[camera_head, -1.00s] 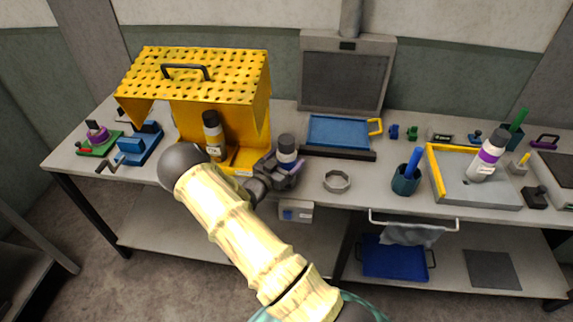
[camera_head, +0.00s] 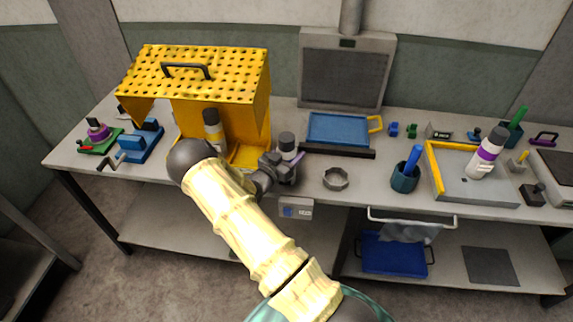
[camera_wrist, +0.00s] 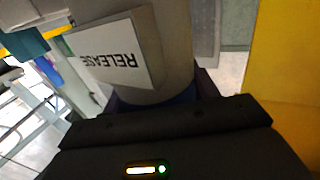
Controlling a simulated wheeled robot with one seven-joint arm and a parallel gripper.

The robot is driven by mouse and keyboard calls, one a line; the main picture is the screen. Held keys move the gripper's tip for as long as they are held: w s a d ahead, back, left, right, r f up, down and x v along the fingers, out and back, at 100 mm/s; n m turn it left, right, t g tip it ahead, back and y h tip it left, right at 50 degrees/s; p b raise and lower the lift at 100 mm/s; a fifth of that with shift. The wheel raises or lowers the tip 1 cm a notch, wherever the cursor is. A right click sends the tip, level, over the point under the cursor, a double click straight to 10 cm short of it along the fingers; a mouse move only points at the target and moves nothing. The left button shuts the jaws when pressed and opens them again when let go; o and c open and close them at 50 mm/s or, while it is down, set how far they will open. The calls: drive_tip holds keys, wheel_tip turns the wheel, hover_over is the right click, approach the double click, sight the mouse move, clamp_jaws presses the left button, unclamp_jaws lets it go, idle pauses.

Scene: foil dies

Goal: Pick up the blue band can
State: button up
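The blue band can (camera_head: 287,153) stands at the bench's front, right of the yellow perforated cover. It is pale with a dark cap. My gripper (camera_head: 288,165) is at its lower part, a purple-tipped finger at its right side; the gripper hides its band. In the wrist view the can (camera_wrist: 180,45) fills the middle, close to the palm, with a "RELEASE" label and a strip of its blue band (camera_wrist: 183,97) showing. Dark purple fingers (camera_wrist: 160,98) flank it. I cannot tell whether they press on it.
A bottle (camera_head: 212,125) stands under the yellow cover (camera_head: 195,68), left of my gripper. A metal ring (camera_head: 336,178), a blue tray (camera_head: 338,128) and a teal cup (camera_head: 404,180) lie to the right. A purple-banded bottle (camera_head: 487,155) stands in a grey tray (camera_head: 480,193).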

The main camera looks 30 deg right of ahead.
drive_tip(key=shift+c, duration=1.2)
drive_tip(key=shift+r, duration=0.2)
drive_tip(key=shift+r+b, duration=0.35)
drive_tip(key=shift+r, duration=0.2)
drive_tip(key=shift+r+b, duration=0.4)
drive_tip(key=shift+r, duration=0.5)
drive_tip(key=b+v, duration=0.3)
drive_tip(key=v, duration=1.5)
drive_tip(key=shift+r+b, duration=0.2)
drive_tip(key=shift+b, duration=0.2)
drive_tip(key=shift+f, duration=0.1)
